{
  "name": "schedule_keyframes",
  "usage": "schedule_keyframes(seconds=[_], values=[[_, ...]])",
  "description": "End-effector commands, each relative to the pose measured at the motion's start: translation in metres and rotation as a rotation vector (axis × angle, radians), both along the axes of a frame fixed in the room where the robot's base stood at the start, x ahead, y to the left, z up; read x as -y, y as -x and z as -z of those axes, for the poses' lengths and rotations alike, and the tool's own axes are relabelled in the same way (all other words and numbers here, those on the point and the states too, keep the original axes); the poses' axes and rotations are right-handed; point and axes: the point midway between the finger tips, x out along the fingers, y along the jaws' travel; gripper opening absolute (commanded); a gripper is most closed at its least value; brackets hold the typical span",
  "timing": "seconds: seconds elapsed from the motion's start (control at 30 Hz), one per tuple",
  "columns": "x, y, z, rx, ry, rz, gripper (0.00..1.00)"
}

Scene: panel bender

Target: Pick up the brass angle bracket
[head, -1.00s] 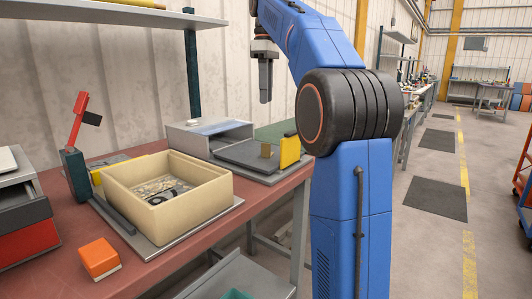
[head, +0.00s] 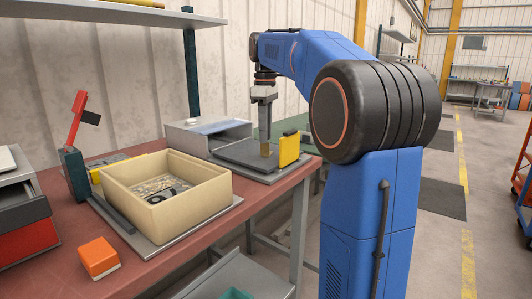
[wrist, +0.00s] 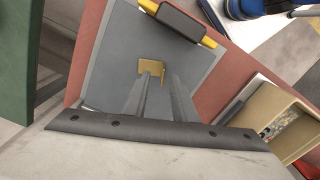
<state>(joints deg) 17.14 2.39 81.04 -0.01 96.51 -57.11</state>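The brass angle bracket (head: 266,150) stands on a dark grey plate (head: 235,152) at the right end of the red bench. In the wrist view the bracket (wrist: 151,67) shows as a small gold piece at the fingertips. My gripper (head: 264,137) points straight down over the bracket, with its fingertips close to it. In the wrist view the fingers of my gripper (wrist: 160,78) are apart, with a gap between them. The fingertips partly cover the bracket, and I cannot tell if they touch it.
A yellow block with a black top (head: 289,148) stands just right of the bracket. A cream bin (head: 145,215) with small parts and an orange block (head: 99,257) are to the left.

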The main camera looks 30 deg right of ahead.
Motion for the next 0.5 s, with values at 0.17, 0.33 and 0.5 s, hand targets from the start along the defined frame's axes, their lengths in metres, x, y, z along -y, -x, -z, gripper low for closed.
schedule_keyframes(seconds=[0.17, 0.33, 0.5], values=[[-0.001, 0.006, 0.025, -0.003, 0.000, 0.000, 0.25], [-0.001, 0.005, 0.039, -0.001, 0.000, 0.000, 0.25], [-0.001, 0.005, 0.042, 0.000, 0.000, 0.000, 0.25]])
